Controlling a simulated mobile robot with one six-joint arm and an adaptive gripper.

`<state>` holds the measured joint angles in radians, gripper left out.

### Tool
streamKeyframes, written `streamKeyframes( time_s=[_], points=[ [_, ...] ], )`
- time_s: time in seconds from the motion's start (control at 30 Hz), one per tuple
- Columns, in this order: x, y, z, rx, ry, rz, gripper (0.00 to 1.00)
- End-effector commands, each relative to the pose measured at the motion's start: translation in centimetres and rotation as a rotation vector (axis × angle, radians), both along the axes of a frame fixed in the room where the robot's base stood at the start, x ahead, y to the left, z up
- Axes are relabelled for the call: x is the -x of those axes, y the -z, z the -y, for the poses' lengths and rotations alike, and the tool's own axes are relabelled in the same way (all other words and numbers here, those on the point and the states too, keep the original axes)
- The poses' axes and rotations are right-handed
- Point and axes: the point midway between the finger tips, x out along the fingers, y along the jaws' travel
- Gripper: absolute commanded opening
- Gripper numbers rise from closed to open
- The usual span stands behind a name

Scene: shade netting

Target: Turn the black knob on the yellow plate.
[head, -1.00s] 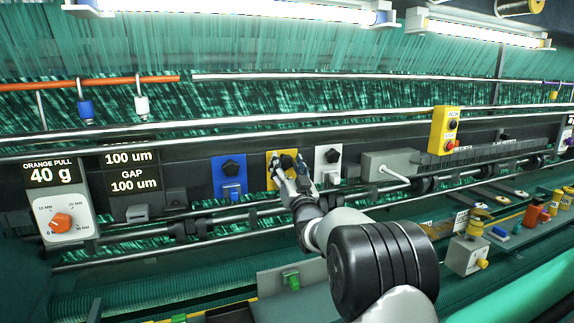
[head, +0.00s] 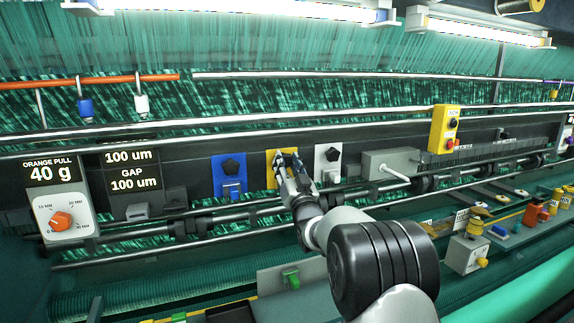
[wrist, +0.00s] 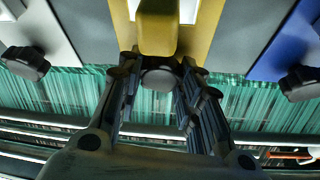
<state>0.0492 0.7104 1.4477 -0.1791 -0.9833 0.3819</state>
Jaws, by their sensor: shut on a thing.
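The yellow plate (head: 271,168) is on the dark machine rail, between a blue plate and a white plate. My gripper (head: 287,157) is in front of it and hides much of it in the head view. In the wrist view, the black knob (wrist: 160,77) sits between the two fingers of my gripper (wrist: 160,72), at the edge of the yellow plate (wrist: 203,28). The fingers are shut on the knob from both sides. A yellow block (wrist: 157,32) stands out from the plate beside the knob. Any mark on the knob is hidden.
The blue plate (head: 217,174) and the white plate (head: 320,158) stand close on either side, each with its own black knob. Horizontal metal rails run above and below. A grey box (head: 388,165) is to the right. A display (head: 132,172) reads GAP 100 um.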

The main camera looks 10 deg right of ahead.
Motion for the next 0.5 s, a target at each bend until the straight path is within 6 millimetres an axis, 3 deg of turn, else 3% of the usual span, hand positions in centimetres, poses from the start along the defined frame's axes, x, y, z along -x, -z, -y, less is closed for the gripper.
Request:
streamKeyframes(
  time_s=[0.5],
  points=[
    [-0.04,0.02,0.05,0.082,0.000,0.016,0.09]
  ],
)
